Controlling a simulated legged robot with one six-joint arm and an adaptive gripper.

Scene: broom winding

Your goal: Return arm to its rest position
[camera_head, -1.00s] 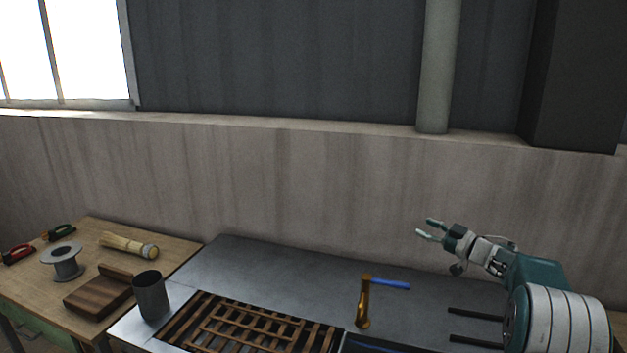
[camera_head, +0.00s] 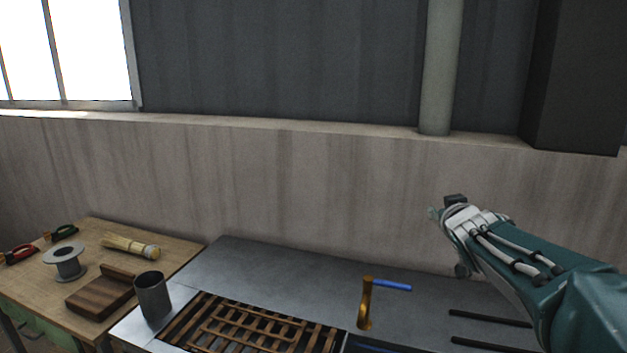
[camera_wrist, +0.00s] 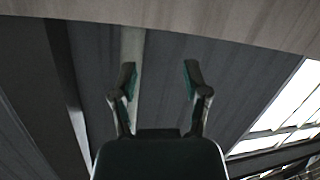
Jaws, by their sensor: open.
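My gripper (camera_wrist: 158,82) shows in the wrist view with its two fingers apart and nothing between them. Behind the fingers are the dark wall and the pipe, and the view looks upside down. In the head view my gripper (camera_head: 436,213) is at the right, mostly hidden behind my own wrist and forearm. It is above the metal bench (camera_head: 300,262) and apart from everything on it.
A brass tap-like piece with a blue handle (camera_head: 366,303) stands on the bench near a slatted grate (camera_head: 245,325). A metal cup (camera_head: 152,297), wooden block (camera_head: 100,293), wire spool (camera_head: 65,262), brush (camera_head: 131,246) and pliers (camera_head: 20,254) are at the left. The bench's back middle is clear.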

